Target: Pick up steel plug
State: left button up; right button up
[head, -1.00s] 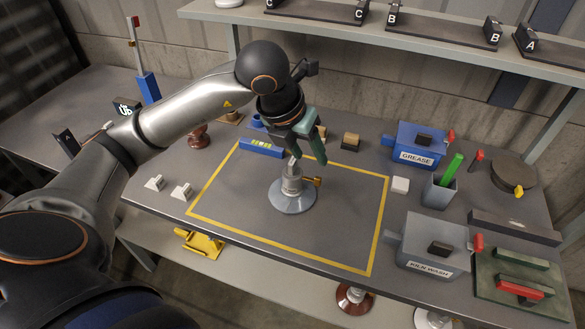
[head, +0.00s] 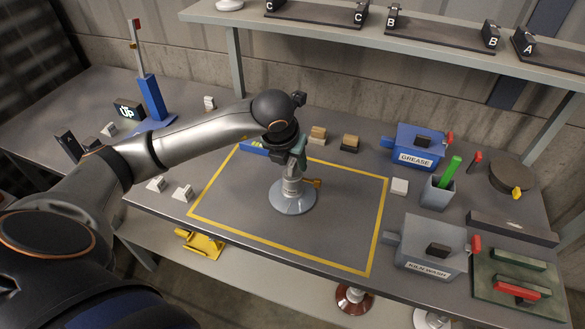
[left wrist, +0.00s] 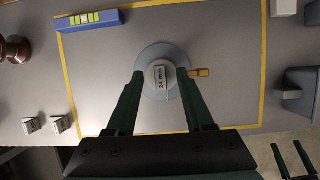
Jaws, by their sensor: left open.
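A grey steel plug (head: 292,178) stands upright on a round grey base (head: 293,200) inside the yellow outline on the bench. In the left wrist view its top (left wrist: 161,77) carries a small label that seems to read 24 mm. A brass-coloured side piece (head: 314,183) sticks out to the right. My left gripper (head: 292,163) is right above the plug, pointing down. In the left wrist view its open green fingers (left wrist: 160,80) lie on either side of the plug top; contact cannot be told. My right gripper (left wrist: 291,158) seems to show at the lower right corner, its fingers apart.
A blue level (left wrist: 90,20) lies at the outline's back left corner. To the right stand a blue GREASE box (head: 418,146), a grey KILN WASH box (head: 432,245) and a cup (head: 440,192) with a green stick.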

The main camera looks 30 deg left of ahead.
pick_arm(q)
jog(key=shift+x, duration=0.85)
jog(key=shift+c, duration=0.3)
grip_shut()
jog(key=shift+r, duration=0.1)
